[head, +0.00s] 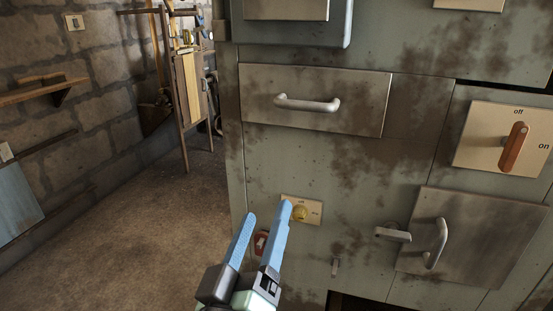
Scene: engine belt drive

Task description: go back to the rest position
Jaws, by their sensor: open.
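My gripper (263,231) is at the bottom centre of the head view, with two blue fingers apart and nothing between them. It is in front of the lower left of a grey-green, rust-stained cabinet (330,170). A red switch (261,242) shows between the fingers, partly hidden.
The cabinet has a drawer handle (307,103), a red lever (513,147) on an off/on plate, and a tilted hatch (465,240) with a handle beside a protruding latch (393,234). Open floor (130,230) lies left. A wooden stand (190,95) and wall shelf (42,91) are behind.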

